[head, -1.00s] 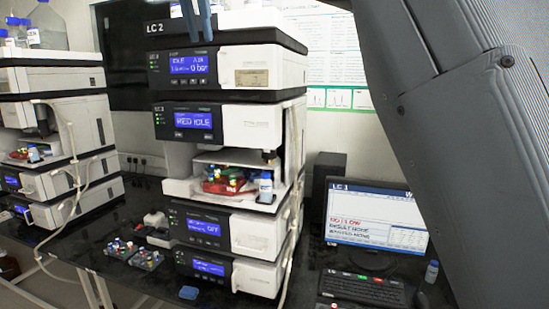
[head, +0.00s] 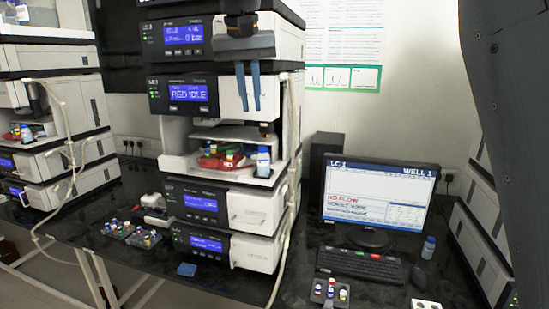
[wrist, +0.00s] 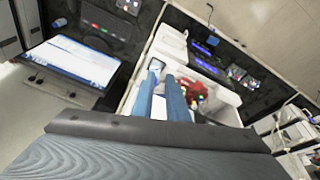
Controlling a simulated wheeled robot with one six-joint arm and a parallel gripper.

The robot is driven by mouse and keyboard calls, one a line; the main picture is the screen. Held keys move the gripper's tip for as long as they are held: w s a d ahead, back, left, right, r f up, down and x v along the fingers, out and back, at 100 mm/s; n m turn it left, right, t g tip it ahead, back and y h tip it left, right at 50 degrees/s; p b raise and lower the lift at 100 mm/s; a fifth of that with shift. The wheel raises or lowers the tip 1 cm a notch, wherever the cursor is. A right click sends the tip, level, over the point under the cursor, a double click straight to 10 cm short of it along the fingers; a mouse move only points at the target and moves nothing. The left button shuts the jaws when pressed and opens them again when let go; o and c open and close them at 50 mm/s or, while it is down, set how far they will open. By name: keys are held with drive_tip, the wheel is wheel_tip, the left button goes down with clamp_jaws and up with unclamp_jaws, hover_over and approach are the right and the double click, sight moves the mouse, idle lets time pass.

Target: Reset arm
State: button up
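My gripper (head: 249,108) hangs in front of the middle column stack (head: 284,195) in the head view, its two blue fingers pointing down before the second module. A narrow gap shows between the fingers, and I see nothing held in it. In the wrist view my gripper (wrist: 161,82) also shows its two fingers apart. Past them is the stack's open bay with red and green items (wrist: 194,92). My dark arm runs down the right side of the head view.
The bay holds a red tray with vials (head: 222,156) and a blue-capped bottle (head: 263,162). A monitor (head: 378,205), keyboard (head: 358,264) and small vial rack (head: 330,291) stand right.

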drive_tip(key=s+d+f+b, duration=0.1)
drive_tip(key=s+d+f, duration=0.1)
drive_tip(key=d+f, duration=0.5)
drive_tip(key=s+d+f+g+b, duration=0.1)
drive_tip(key=s+d+f+b, duration=0.15)
drive_tip(key=f, duration=0.75)
drive_tip(key=s+d+f, duration=0.1)
drive_tip(key=d+f, duration=0.5)
drive_tip(key=f, duration=0.3)
drive_tip(key=s+d+f+b, duration=0.1)
drive_tip(key=s+d+f, duration=0.3)
drive_tip(key=s+f, duration=0.4)
drive_tip(key=s+d+f+g+b, duration=0.1)
drive_tip(key=s+d+f+b, duration=0.1)
drive_tip(key=s+d+f, duration=0.3)
drive_tip(key=s+f, duration=0.3)
drive_tip(key=f, duration=0.1)
drive_tip(key=shift+s+d+f+y, duration=0.15)
drive_tip(key=shift+d+f+y, duration=0.1)
drive_tip(key=shift+f+y, duration=0.15)
